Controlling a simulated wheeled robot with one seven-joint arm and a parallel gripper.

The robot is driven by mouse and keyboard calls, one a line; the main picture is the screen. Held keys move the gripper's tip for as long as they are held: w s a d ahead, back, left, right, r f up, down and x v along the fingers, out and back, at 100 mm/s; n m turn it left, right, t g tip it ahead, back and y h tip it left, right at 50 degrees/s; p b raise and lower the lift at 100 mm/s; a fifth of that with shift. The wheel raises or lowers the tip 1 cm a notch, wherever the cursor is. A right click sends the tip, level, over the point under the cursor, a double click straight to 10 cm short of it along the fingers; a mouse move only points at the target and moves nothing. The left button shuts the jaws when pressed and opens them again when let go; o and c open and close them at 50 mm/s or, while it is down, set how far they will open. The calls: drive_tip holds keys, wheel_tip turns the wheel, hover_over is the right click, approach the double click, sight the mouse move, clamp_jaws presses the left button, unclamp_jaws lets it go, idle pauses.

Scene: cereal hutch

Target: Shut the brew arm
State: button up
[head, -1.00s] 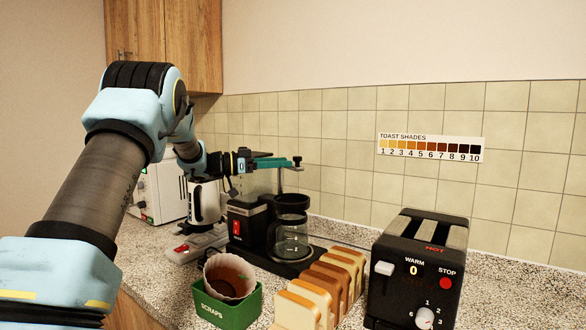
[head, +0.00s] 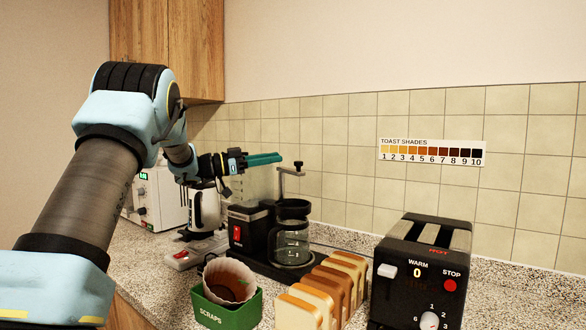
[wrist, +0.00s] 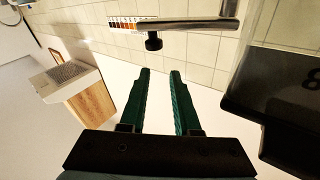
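The black coffee maker (head: 250,232) stands on the counter with a glass carafe (head: 292,248) in it. Its brew arm (head: 290,171), a thin metal bar on a post with a small dark knob (head: 298,164), stands above the carafe. In the wrist view the brew arm (wrist: 190,24) crosses ahead of the fingertips, and its black knob (wrist: 153,41) is just beyond them, apart. My gripper (head: 280,157) has green fingers and reaches in from the left, just above and left of the brew arm. In the wrist view my gripper (wrist: 160,72) is open and empty.
A green scraps bin (head: 227,308) with a paper filter stands in front. Bread slices (head: 325,290) and a black toaster (head: 420,265) are at the right. A kettle (head: 205,208) and a white appliance (head: 158,200) stand at the left. The tiled wall (head: 350,150) is behind.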

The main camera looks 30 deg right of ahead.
drive_tip(key=d+r+m+t+h, duration=0.1)
drive_tip(key=d+r, duration=0.1)
drive_tip(key=d+r+m+t+h+b, duration=0.1)
drive_tip(key=d+r, duration=0.1)
drive_tip(key=r, duration=0.1)
drive_tip(key=s+d+r+m+t+h, duration=0.1)
drive_tip(key=d+r+t+h, duration=0.1)
drive_tip(key=shift+d+r, duration=0.35)
drive_tip(key=shift+d, duration=0.05)
clamp_jaws()
drive_tip(key=s+d+r+n+t+y+b, duration=0.1)
drive_tip(key=d+r+n+t+y+b, duration=0.15)
drive_tip(key=t, duration=0.65)
drive_tip(key=s+d+r+n+t+y+b, duration=0.1)
drive_tip(key=r+n+t+y, duration=0.2)
drive_tip(key=t, duration=0.7)
drive_tip(key=s+d+f+m+g+y+b, duration=0.1)
drive_tip(key=s+f+y, duration=0.4)
drive_tip(key=f+y, duration=0.25)
drive_tip(key=s+d+f+g+y+b, duration=0.1)
drive_tip(key=s+f+g+y+b, duration=0.1)
drive_tip(key=s+f+y, duration=0.5)
drive_tip(key=w+a+p, duration=0.1)
drive_tip(key=w+a, duration=0.1)
drive_tip(key=w, duration=0.9)
drive_tip(key=shift+f+h+p, duration=0.3)
drive_tip(key=shift+f+h, duration=0.05)
drive_tip(key=shift+h, duration=0.05)
